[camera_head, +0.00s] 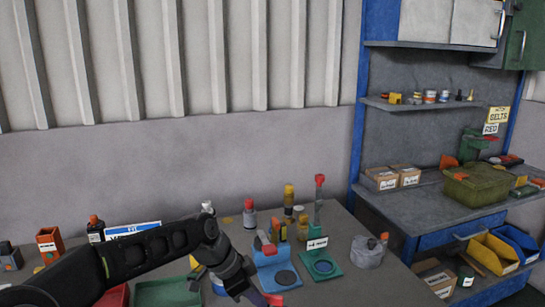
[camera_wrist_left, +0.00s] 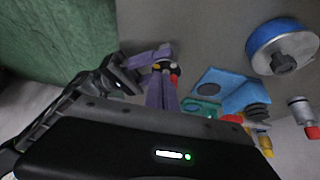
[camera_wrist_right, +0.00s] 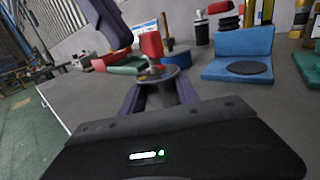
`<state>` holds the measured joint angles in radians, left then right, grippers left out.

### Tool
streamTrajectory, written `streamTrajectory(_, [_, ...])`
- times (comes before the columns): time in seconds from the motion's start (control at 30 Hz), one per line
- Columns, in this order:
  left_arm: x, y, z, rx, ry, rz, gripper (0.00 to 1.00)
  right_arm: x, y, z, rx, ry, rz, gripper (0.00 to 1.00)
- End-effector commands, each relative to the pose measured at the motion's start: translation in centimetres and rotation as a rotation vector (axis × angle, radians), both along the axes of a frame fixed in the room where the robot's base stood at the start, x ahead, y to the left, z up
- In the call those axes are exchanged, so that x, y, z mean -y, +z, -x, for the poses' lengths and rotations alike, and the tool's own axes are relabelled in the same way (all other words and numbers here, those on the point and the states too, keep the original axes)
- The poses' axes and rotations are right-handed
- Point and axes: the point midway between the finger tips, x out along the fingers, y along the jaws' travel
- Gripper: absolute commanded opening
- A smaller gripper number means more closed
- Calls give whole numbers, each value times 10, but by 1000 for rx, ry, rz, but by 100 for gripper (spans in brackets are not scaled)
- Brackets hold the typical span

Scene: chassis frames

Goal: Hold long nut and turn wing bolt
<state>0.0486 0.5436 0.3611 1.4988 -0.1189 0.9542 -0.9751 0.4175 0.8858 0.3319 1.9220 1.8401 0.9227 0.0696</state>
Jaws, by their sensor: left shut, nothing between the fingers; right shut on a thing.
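My left gripper (camera_head: 262,297) shows at the bottom of the head view, its wrist pointing down. In the left wrist view, its purple fingers (camera_wrist_left: 163,92) are closed together and empty, close to a small red and dark piece (camera_wrist_left: 175,69). My right gripper (camera_wrist_right: 160,97) is shut on a grey round piece (camera_wrist_right: 158,82) with a wide flange. A red cylinder (camera_wrist_right: 151,45) shows above that flange; I cannot tell if it is attached. A purple finger (camera_wrist_right: 108,22) of my left gripper comes in from above. I cannot tell which part is the long nut or the wing bolt.
On the bench stand a blue fixture (camera_head: 276,278), a green fixture (camera_head: 320,262) and a grey round part (camera_head: 368,252). A green tray (camera_head: 168,293) lies at the front left. Several bottles stand behind. A shelf unit with bins (camera_head: 492,254) is at the right.

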Motion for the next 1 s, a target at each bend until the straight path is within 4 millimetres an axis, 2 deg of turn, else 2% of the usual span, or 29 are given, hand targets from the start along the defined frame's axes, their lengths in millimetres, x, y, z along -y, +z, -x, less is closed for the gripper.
streamTrajectory(0.47, [-2, 0, -2, 1, 0, 1, 0, 0, 0, 0, 0, 0, 0, 0])
streamTrajectory(1.0, [-8, 0, -17, 2, 2, 1, 0, 0, 0, 0, 0, 1, 0, 0])
